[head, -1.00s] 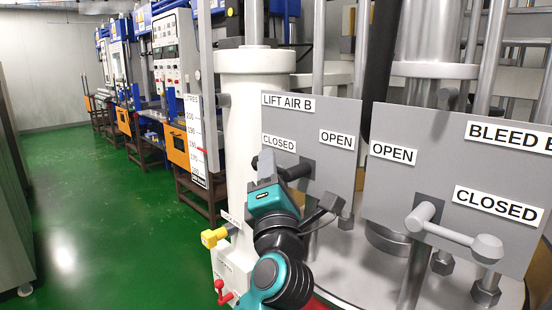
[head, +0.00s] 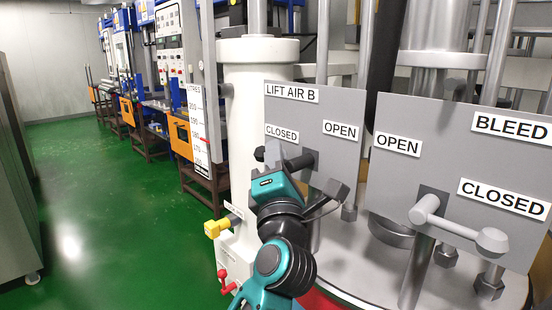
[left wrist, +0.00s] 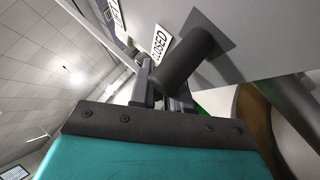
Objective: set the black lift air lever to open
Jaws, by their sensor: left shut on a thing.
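The black lift air lever (head: 299,162) sits on a grey panel (head: 345,165) labelled LIFT AIR B, below the CLOSED label (head: 282,134) and left of the OPEN label (head: 341,131). It extends leftward from its mount, on the CLOSED side. My left gripper (head: 267,156) is shut on the lever's left end, which its fingers and teal body partly hide. In the left wrist view, the lever (left wrist: 187,58) is a thick dark cylinder reaching the fingers (left wrist: 162,92), beside the CLOSED label (left wrist: 160,44). My right gripper is not in view.
A second grey panel (head: 455,150), labelled BLEED, stands close on the right with a light grey lever (head: 460,227). A white column (head: 258,75) is behind my gripper. A yellow valve handle (head: 217,228) and red handle (head: 224,282) are low left. Green floor lies open farther left.

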